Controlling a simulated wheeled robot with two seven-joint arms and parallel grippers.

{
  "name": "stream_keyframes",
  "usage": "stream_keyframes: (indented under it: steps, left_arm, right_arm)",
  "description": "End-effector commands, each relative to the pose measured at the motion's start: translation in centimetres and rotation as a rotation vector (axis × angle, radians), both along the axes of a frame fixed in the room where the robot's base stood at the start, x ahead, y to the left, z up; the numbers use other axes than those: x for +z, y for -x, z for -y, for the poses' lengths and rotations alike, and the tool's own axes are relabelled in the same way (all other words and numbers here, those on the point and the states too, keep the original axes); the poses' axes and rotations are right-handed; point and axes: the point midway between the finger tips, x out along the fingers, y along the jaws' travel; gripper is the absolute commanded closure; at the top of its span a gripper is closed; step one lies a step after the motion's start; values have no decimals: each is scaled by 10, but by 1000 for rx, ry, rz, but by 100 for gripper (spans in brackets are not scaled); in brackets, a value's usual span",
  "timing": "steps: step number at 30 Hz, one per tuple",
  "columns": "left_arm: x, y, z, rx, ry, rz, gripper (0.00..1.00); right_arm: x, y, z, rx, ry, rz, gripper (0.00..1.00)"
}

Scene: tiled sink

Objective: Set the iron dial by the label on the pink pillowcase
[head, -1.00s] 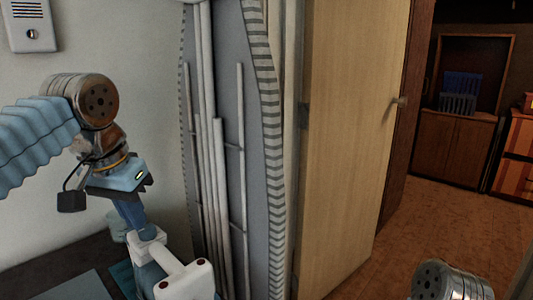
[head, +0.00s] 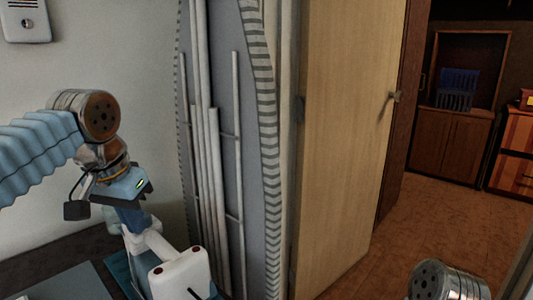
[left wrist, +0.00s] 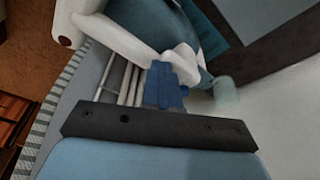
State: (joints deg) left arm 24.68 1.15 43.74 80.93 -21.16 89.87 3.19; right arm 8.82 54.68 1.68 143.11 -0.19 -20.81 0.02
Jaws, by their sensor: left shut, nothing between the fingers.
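A white and blue iron (head: 178,275) is at the lower left of the head view, on or just above a dark counter. Its white end shows two dark red dots, and its lower part is cut off by the frame. My left gripper (head: 136,222) is shut and empty, its blue fingers right at the iron's white handle part. The left wrist view shows the shut fingers (left wrist: 163,85) over the iron's white parts (left wrist: 120,32); I cannot tell whether they touch. I cannot make out the dial. The pink pillowcase and my right gripper are not in view.
A tall grey board with a striped edge (head: 262,110) and pale bars stands upright behind the iron. A wooden door (head: 350,130) stands right of it. A white wall unit (head: 25,20) hangs at upper left. Open floor (head: 430,220) lies beyond the door.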

Motion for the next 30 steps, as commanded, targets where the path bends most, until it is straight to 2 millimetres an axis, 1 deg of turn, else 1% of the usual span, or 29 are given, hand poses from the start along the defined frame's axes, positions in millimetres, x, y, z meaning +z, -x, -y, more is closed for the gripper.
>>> stream_keyframes:
  steps: [30]
  left_arm:
    - [-1, -11, -3, 1, 0, 0, 100]
  right_arm:
    - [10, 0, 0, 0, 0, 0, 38]
